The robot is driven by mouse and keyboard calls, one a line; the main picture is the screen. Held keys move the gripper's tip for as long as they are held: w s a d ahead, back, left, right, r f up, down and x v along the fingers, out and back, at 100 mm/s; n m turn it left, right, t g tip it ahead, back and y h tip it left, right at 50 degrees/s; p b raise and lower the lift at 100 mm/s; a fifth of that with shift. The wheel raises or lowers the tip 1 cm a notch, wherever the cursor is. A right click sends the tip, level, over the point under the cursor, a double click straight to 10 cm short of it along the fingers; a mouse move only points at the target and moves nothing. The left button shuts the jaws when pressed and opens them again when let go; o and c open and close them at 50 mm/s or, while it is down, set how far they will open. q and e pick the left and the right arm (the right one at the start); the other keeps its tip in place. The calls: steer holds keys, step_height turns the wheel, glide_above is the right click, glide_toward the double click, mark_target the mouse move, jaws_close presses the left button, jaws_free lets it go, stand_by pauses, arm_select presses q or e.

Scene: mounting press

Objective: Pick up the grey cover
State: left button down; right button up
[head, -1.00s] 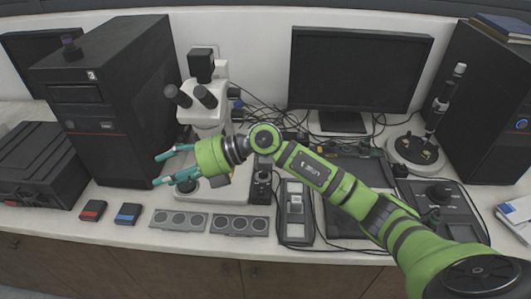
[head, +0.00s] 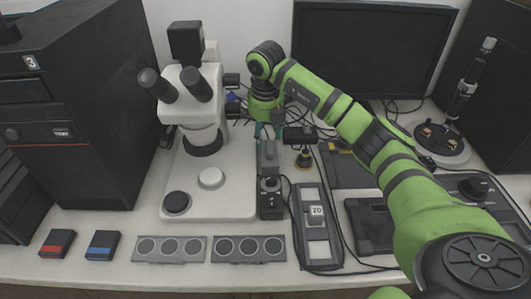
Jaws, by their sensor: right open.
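A small grey block-shaped piece (head: 268,154), which looks like the grey cover, sits upright on top of a black press-like device (head: 271,203) right of the microscope. My right gripper (head: 269,131) points down just above it, its teal fingers apart on either side of its upper end. The gripper is open. I cannot tell whether the fingers touch the grey piece. My left gripper is not in view.
A white microscope (head: 235,190) stands close on the left. A black tray-like unit with a white block marked 20 (head: 317,211) lies to the right, with a loose cable around it. Two grey panels with round openings (head: 169,249) (head: 249,249) lie in front.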

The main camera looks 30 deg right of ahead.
mark_target(268, 146)
steer(key=shift+d+f+p, duration=0.3)
steer(key=shift+f+p, duration=0.2)
steer(key=shift+f, duration=0.4)
steer(key=f, duration=0.2)
steer(key=shift+w+d+f+p, duration=0.2)
steer(key=shift+d+f+p, duration=0.1)
steer(key=shift+p, duration=0.05)
steer(key=shift+w+f, duration=0.1)
steer(key=shift+f, duration=0.4)
jaws_close()
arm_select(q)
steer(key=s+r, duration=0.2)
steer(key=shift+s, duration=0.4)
